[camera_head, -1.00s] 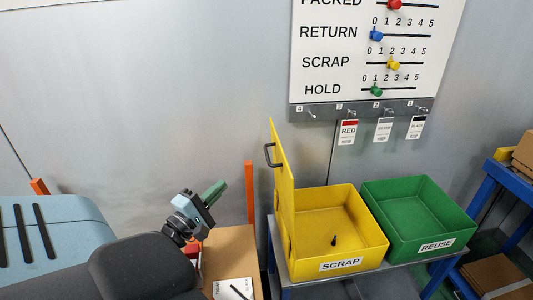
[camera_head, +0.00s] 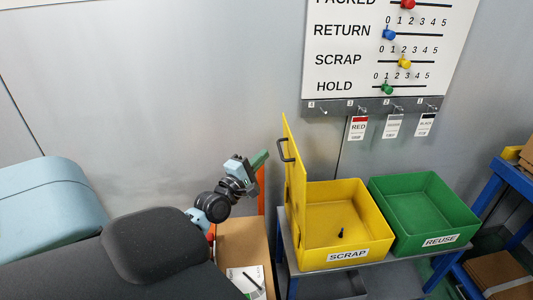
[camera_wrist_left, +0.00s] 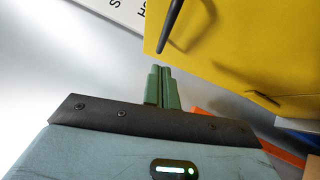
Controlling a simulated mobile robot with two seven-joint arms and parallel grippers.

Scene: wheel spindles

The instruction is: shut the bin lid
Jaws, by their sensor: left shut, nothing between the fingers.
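The yellow SCRAP bin (camera_head: 346,215) stands on a grey bench with its yellow lid (camera_head: 296,180) upright, hinged at the bin's left side. A dark handle (camera_head: 285,150) is on the lid's left face. A small dark object (camera_head: 341,233) lies inside the bin. My left gripper (camera_head: 262,157) is just left of the lid, near the handle's height, apart from it in the picture. In the left wrist view its green fingers (camera_wrist_left: 162,75) are together and empty, with the lid (camera_wrist_left: 250,50) and handle (camera_wrist_left: 172,22) beyond them. My right gripper is out of view.
A green REUSE bin (camera_head: 425,205) stands right of the SCRAP bin. A board with sliders (camera_head: 385,50) and hanging tags (camera_head: 393,125) is on the wall above. A cardboard box (camera_head: 243,240) and an orange post (camera_head: 262,190) are below my left arm.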

